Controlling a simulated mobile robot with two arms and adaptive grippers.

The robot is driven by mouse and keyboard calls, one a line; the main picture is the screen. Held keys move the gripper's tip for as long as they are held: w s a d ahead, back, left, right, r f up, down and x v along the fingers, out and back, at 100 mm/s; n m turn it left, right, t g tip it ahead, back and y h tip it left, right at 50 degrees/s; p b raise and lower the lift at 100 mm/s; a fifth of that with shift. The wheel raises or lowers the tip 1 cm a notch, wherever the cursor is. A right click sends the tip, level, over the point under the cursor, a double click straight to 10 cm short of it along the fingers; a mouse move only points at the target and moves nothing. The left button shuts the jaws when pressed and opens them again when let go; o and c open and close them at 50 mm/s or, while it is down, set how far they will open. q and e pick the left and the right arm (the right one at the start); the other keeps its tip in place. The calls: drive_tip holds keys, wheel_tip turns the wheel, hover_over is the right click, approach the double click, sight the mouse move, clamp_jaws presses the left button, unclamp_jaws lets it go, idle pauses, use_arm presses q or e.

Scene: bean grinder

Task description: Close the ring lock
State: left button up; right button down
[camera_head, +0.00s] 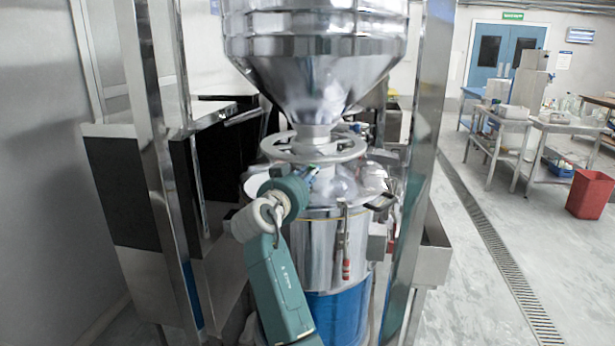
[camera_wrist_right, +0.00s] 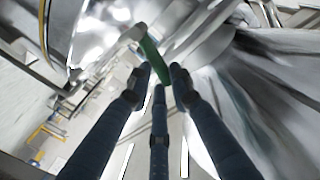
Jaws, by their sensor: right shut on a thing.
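The metal ring (camera_head: 270,147) encircles the narrow neck below the big steel hopper (camera_head: 315,70), above the steel drum (camera_head: 312,235). My right gripper (camera_head: 311,174) reaches up to the near side of this ring; my wrist partly hides the contact. In the right wrist view, the dark fingers of my right gripper (camera_wrist_right: 158,74) are closed around the lower end of a green handle (camera_wrist_right: 151,52). The handle's upper end meets a pale metal part. Whether the ring is fully closed cannot be told. My left gripper is not in view.
Steel posts (camera_head: 423,150) stand on both sides of the drum. Farther right are a floor drain (camera_head: 500,255), a work table (camera_head: 560,124) and a red bin (camera_head: 589,194). The floor between is clear.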

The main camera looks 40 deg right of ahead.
drive_tip(key=shift+d+r, duration=0.1)
drive_tip(key=shift+r, duration=0.15)
drive_tip(key=c, duration=2)
unclamp_jaws()
drive_tip(key=shift+o, duration=0.9)
drive_tip(key=shift+d+f, duration=0.1)
drive_tip(key=shift+f, duration=0.05)
drive_tip(key=shift+s+a, duration=0.15)
drive_tip(key=shift+a, duration=0.2)
drive_tip(key=v, duration=1.1)
drive_tip(key=shift+a+f, duration=0.1)
